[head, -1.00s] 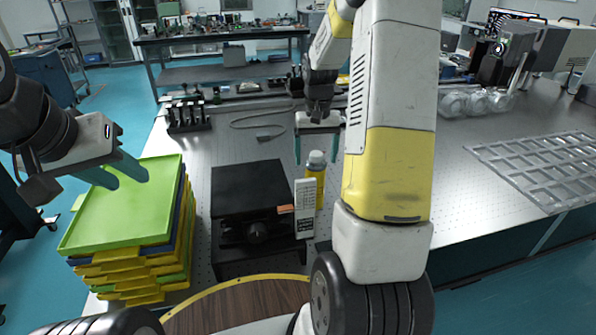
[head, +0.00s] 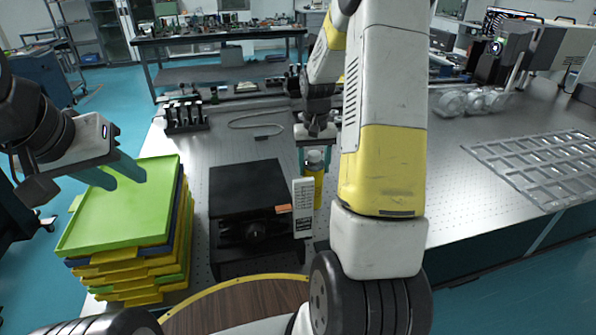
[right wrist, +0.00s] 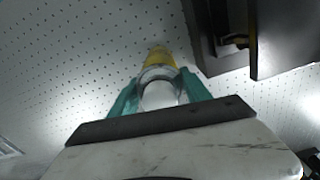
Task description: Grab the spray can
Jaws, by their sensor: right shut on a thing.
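The spray can (head: 315,186) is yellow with a pale cap. It stands upright on the perforated table (head: 400,160), just behind a white remote-like device, which hides part of it. My right gripper (head: 315,160) has come down over its top from above. In the right wrist view the can (right wrist: 160,62) sits between the teal fingers of my right gripper (right wrist: 160,93), which are shut on it near the cap. My left gripper (head: 125,175) is open and empty above the green tray, far from the can.
A black box (head: 248,190) with a knob stands left of the can, with the white device (head: 303,208) at its right side. Stacked green and yellow trays (head: 120,215) stand at left. A clear grid tray (head: 540,165) and glassware (head: 475,102) are at right.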

